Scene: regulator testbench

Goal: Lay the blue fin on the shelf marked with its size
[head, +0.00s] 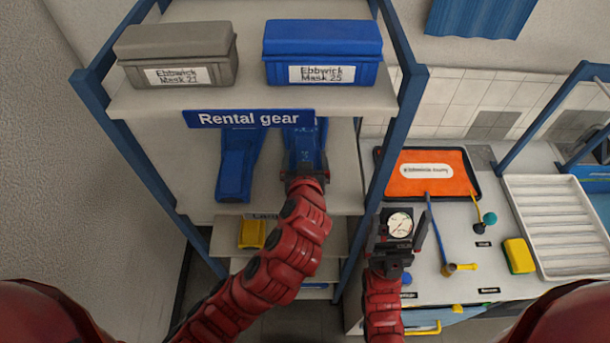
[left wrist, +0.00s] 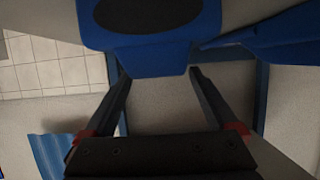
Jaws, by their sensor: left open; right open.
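Two blue fins lie side by side on the shelf under the "Rental gear" sign. The left fin (head: 236,168) is clear of my arm; the right fin (head: 305,142) is partly hidden by the sign and my left gripper. My left gripper (head: 307,172) is open at the near end of the right fin. In the left wrist view, a blue fin end with a dark oval (left wrist: 145,45) lies just beyond the open fingers (left wrist: 160,75); I cannot tell if they touch. My right gripper (head: 402,228) is open over the bench, a round gauge (head: 399,224) showing between its fingers.
Grey (head: 180,55) and blue (head: 322,52) mask boxes stand on the top shelf. A lower shelf (head: 285,230) holds a yellow item (head: 252,234); its label is mostly hidden. Blue rack posts (head: 385,150) flank the shelves. The bench holds an orange mat (head: 428,182), tools and a white tray (head: 560,225).

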